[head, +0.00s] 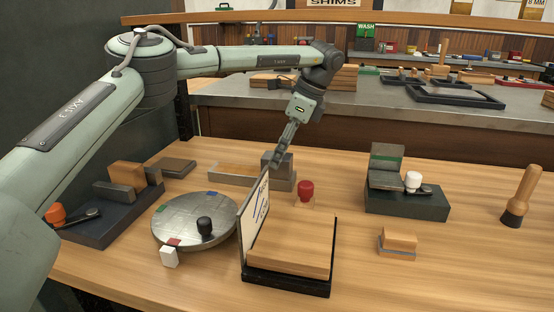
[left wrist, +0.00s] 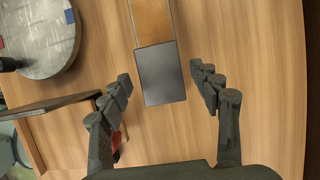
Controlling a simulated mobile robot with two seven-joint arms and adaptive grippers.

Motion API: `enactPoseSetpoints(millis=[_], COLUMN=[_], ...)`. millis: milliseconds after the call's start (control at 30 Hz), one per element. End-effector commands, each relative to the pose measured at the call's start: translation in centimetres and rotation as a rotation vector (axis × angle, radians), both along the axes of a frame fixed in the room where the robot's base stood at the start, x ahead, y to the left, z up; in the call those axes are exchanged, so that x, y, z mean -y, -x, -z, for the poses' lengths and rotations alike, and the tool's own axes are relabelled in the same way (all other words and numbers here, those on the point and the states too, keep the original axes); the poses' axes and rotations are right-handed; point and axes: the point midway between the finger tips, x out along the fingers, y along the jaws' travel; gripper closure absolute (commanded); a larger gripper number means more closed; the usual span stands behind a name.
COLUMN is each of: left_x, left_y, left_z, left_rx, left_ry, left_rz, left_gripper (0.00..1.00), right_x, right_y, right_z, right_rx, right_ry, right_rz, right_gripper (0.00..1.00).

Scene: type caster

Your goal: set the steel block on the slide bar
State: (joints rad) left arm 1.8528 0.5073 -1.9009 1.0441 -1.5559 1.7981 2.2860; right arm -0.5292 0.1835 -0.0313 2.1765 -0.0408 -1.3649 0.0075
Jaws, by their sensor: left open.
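A grey steel-looking block (head: 279,162) stands at the right end of a low grey-edged bar with a wood-coloured top (head: 232,170), probably the slide bar. In the left wrist view the block's dark flat top (left wrist: 160,74) abuts the brown strip of the bar (left wrist: 153,20). My left gripper (head: 279,158) points down at the block in the head view. In the left wrist view its fingers (left wrist: 162,80) are spread, one on each side of the block, with visible gaps. Whether the fingertips are down at block height is unclear. My right gripper is not in view.
A framed upright panel (head: 254,215) with a wooden board (head: 292,245) stands close in front of the gripper, beside a red knob (head: 305,190). A round metal disc (head: 180,232) lies left. A dark fixture (head: 408,203) stands right. Bare table lies between fixture and wooden-handled tool (head: 521,195).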

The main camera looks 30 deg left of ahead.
Motion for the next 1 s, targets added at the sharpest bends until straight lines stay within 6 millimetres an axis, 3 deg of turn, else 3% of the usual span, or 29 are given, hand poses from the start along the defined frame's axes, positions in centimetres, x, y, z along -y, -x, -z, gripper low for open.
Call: enactPoseSetpoints(millis=[100, 333, 1000], left_x=[0.9, 1.7, 1.8], left_y=[-0.3, -0.5, -0.5], left_z=[-2.1, -4.4, -4.5], left_rx=[0.003, 0.001, 0.0], left_ry=[0.0, 0.001, 0.0], left_rz=[0.0, 0.0, -0.001], left_gripper=[0.37, 0.37, 0.37], right_x=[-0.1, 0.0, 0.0], right_y=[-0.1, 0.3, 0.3], right_z=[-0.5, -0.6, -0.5], right_rx=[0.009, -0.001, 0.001], right_ry=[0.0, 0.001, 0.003], right_rz=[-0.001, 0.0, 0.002], right_gripper=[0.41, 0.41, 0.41])
